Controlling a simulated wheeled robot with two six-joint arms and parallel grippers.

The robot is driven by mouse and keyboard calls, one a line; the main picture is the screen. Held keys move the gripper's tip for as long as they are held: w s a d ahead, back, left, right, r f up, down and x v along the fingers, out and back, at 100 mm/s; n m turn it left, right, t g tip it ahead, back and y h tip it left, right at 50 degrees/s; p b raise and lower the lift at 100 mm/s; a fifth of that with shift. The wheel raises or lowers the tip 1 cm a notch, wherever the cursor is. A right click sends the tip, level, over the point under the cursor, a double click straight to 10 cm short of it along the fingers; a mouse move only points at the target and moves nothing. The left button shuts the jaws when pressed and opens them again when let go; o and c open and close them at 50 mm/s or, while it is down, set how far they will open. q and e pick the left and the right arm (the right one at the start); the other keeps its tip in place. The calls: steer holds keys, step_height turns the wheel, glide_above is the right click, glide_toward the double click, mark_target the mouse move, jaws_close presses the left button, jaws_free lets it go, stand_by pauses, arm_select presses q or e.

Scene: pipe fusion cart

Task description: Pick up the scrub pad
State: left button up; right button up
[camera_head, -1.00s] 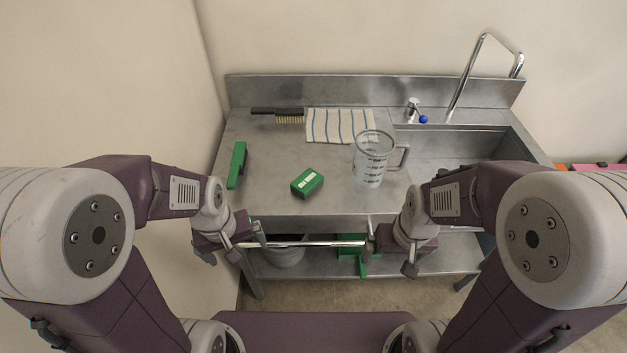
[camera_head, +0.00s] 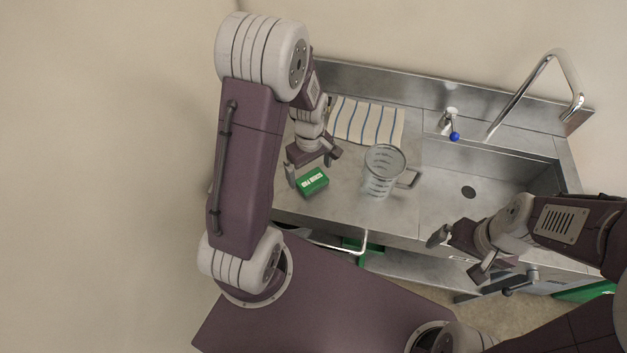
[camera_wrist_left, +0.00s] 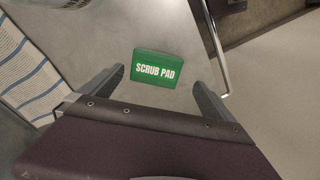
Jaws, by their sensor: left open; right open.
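The scrub pad (camera_head: 312,182) is a small green block with a white label, lying flat on the steel counter. In the left wrist view the scrub pad (camera_wrist_left: 157,68) shows its "SCRUB PAD" lettering, between and beyond the two fingers. My left gripper (camera_head: 313,166) is open and empty, just above and behind the pad, apart from it as far as I can tell. Its two fingers also show in the left wrist view (camera_wrist_left: 150,90). My right gripper (camera_head: 456,252) is open and empty at the right, in front of the sink.
A clear measuring jug (camera_head: 382,172) stands right of the pad. A striped cloth (camera_head: 366,122) lies at the back. The sink (camera_head: 480,185) with its tall faucet (camera_head: 535,80) is at the right. A rail (camera_head: 340,246) runs along the counter's front.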

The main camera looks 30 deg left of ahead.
mark_target(312, 179)
arm_select(q)
steer(key=shift+w+d+f, duration=0.2)
steer(key=shift+w+f, duration=0.3)
steer(key=shift+f, duration=0.15)
steer(key=f, duration=0.4)
steer(key=shift+s+a+f, duration=0.15)
steer(key=shift+s+f, duration=0.1)
steer(key=shift+f, duration=0.05)
steer(key=shift+w+f, duration=0.25)
steer(key=shift+s+r, duration=0.1)
steer(key=shift+s, duration=0.05)
steer(key=c, duration=1.4)
steer(key=shift+r, duration=0.45)
steer(key=shift+c, duration=0.2)
step_height(312, 179, up, 3)
steer(key=shift+f, duration=0.1)
steer(key=s+d+r, duration=0.3)
steer(key=d+r, duration=0.4)
steer(key=d, duration=0.4)
steer(key=shift+s+d+r, duration=0.15)
steer(key=shift+s, duration=0.05)
